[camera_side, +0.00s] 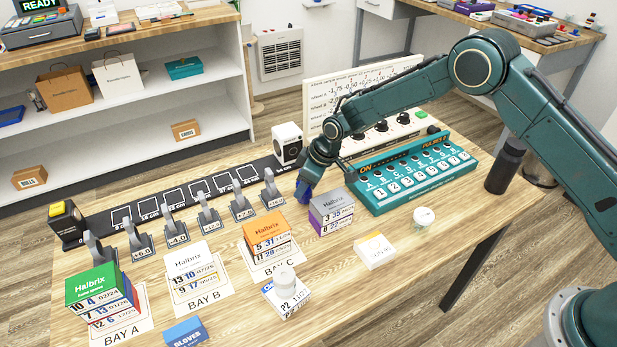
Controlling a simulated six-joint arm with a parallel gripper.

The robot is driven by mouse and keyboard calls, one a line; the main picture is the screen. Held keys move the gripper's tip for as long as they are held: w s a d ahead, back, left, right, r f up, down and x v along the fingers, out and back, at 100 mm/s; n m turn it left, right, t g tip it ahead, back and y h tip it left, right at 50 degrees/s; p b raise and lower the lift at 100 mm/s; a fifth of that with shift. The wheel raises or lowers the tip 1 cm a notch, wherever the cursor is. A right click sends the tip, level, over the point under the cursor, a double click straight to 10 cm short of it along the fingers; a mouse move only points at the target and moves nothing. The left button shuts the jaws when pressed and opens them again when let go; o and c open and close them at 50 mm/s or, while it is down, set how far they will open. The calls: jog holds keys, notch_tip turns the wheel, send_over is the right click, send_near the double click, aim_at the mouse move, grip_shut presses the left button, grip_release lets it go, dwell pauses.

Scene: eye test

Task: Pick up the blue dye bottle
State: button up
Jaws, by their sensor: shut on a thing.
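My gripper (306,186) points down at the middle of the wooden table, left of the teal button panel. It is shut on a small dark blue thing (304,194), which shows only in part at the fingertips. Its colour fits the blue dye bottle, but its shape is too small and too hidden to confirm. I cannot tell whether it touches the table. No other blue bottle is clear on this table.
A grey-topped box stack (332,209) stands close at the right of my gripper. The teal panel (408,172) is behind it. Stands with lenses (271,192) are to the left. A white jar (424,217), a P2 box (286,297) and a blue gloves box (184,332) are nearer.

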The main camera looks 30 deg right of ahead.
notch_tip(320, 180, up, 19)
jog(key=shift+r, duration=0.2)
dwell(0.4)
dwell(0.5)
